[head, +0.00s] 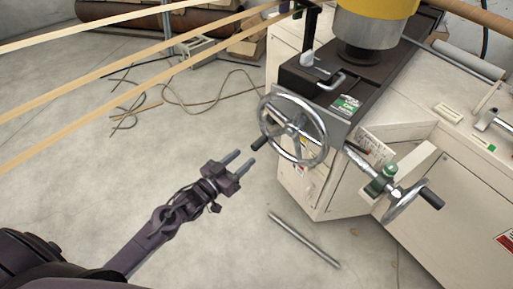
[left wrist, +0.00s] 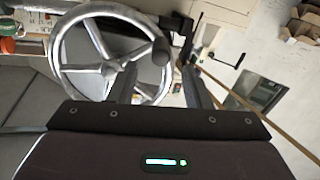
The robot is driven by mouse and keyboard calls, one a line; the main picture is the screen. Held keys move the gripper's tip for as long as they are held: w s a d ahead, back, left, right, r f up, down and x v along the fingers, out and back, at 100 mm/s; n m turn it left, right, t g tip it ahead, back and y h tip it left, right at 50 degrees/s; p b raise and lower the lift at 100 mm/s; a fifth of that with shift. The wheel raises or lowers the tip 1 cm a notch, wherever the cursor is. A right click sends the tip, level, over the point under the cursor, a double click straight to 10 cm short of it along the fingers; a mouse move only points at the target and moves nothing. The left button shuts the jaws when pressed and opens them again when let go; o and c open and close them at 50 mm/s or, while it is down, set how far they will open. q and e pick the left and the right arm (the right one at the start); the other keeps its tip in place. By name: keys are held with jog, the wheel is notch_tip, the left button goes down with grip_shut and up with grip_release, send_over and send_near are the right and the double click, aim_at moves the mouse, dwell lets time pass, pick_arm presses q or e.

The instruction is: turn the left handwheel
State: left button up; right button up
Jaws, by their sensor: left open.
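The left handwheel (head: 293,129) is a silver spoked wheel on the front of the machine, with a black handle (head: 259,143) sticking out at its left. My left gripper (head: 241,162) is open and empty, a little below and left of that handle. Its fingers point up and right toward the wheel and look apart from it. In the left wrist view the handwheel (left wrist: 65,60) fills the upper left, and its handle (left wrist: 161,50) shows between and beyond the open fingers (left wrist: 158,88). My right gripper is not in view.
A second handwheel (head: 407,200) with a dark handle sits lower right on the machine (head: 463,215). A metal bar (head: 304,240) lies on the floor below. Wooden strips (head: 130,75) cross the upper left.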

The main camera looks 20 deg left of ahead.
aim_at(253, 149)
pick_arm(q)
jog(key=x, duration=0.7)
jog(key=shift+w+d+f, duration=0.1)
jog(key=shift+w, duration=0.2)
grip_shut()
